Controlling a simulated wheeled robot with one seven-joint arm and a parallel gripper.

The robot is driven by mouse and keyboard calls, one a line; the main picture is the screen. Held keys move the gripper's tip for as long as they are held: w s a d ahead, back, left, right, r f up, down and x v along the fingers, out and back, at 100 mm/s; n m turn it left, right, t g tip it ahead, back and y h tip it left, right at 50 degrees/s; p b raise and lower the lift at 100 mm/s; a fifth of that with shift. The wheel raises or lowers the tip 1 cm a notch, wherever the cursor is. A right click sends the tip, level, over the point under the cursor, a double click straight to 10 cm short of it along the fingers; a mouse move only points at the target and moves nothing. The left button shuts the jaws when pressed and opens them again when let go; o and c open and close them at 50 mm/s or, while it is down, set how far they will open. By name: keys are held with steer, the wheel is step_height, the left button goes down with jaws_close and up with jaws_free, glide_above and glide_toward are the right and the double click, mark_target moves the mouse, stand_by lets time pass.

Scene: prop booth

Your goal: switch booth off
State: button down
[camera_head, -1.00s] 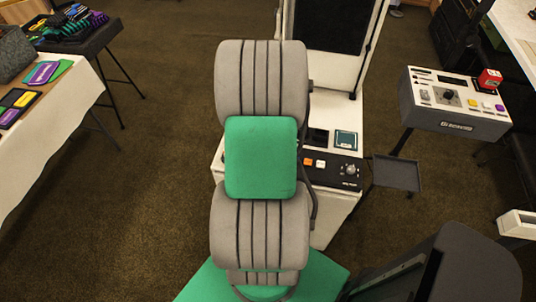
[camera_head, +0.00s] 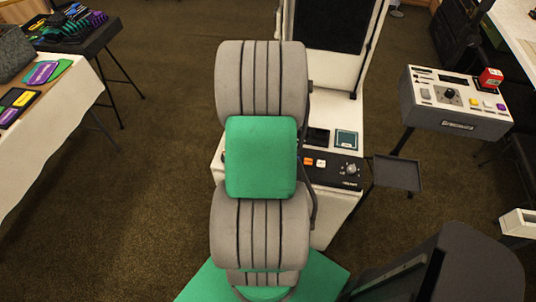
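The booth (camera_head: 350,200) is a white box straight ahead, with a tall white framed dark panel (camera_head: 330,24) at its back. Its black control strip (camera_head: 335,178) carries orange and white buttons (camera_head: 314,162) and a silver knob (camera_head: 351,170). A small teal-edged screen (camera_head: 346,140) lies on its top. My grey and green arm hides the left part of the booth. My gripper is not visible. I cannot tell which control is the power switch.
A grey and white console (camera_head: 455,104) with a knob, buttons and a red cube (camera_head: 490,78) stands to the right. A small dark tray (camera_head: 397,173) sits beside the booth. A table with a white cloth (camera_head: 62,110) is at left. Carpet between is clear.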

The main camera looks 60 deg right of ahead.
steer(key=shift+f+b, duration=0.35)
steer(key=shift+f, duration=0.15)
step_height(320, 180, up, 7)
steer(key=p, duration=0.5)
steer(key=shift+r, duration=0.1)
stand_by(0.3)
